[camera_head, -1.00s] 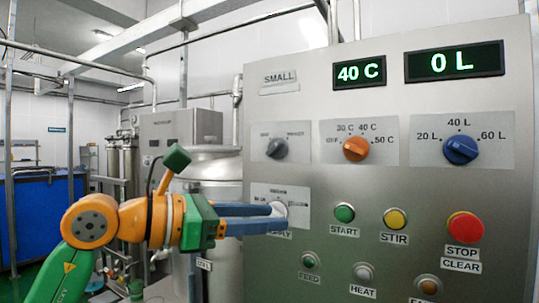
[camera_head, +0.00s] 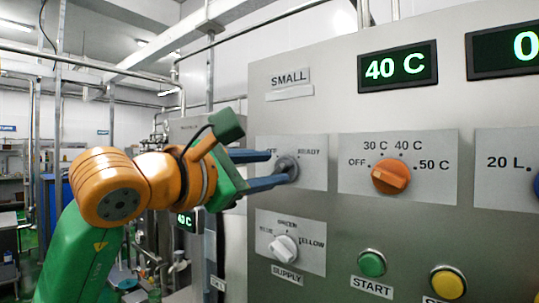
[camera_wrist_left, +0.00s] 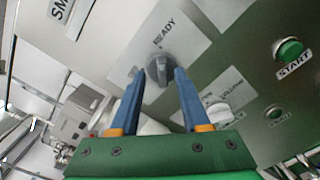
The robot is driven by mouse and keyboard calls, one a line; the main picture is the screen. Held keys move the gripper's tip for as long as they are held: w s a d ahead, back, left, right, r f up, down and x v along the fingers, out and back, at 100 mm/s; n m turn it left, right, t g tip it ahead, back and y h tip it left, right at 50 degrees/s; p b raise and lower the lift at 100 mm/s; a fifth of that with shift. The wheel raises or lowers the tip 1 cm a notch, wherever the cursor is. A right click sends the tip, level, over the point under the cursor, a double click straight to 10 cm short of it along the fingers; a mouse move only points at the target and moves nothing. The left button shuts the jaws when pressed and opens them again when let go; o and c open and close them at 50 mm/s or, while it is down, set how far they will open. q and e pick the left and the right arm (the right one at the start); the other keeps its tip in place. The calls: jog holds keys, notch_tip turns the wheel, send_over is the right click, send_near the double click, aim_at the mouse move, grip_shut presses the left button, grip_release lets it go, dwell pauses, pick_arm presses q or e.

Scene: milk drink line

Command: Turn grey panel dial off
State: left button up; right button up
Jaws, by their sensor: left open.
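The grey dial (camera_head: 288,166) sits on a light plate (camera_head: 316,180) at the panel's upper left, between OFF and READY labels. In the left wrist view the grey dial (camera_wrist_left: 159,70) lies between the fingertips, and its ridge runs roughly towards the READY label. I cannot tell its exact setting. My left gripper (camera_head: 279,167) is open, with one finger above and one below the dial in the head view. It also shows in the wrist view (camera_wrist_left: 160,80). I cannot tell whether the fingers touch the dial. The upper finger partly covers the OFF label. My right gripper is not in view.
A white supply dial (camera_head: 284,248) is just below the grey one. An orange temperature dial (camera_head: 390,177) is to the right, under a 40 C display (camera_head: 398,67). Green (camera_head: 372,263) and yellow (camera_head: 447,282) buttons are lower right. The panel (camera_head: 330,120) stands close ahead.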

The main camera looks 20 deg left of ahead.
pick_arm(q)
jog(key=shift+w+d+f, duration=0.15)
jog(key=shift+w+d, duration=0.05)
jog(key=shift+w, duration=0.35)
jog(key=shift+w+d+f, duration=0.15)
jog(key=shift+w+d, duration=0.05)
jog(key=shift+w, duration=0.3)
jog(key=shift+s+a, duration=0.15)
jog(key=shift+s, duration=0.1)
grip_shut()
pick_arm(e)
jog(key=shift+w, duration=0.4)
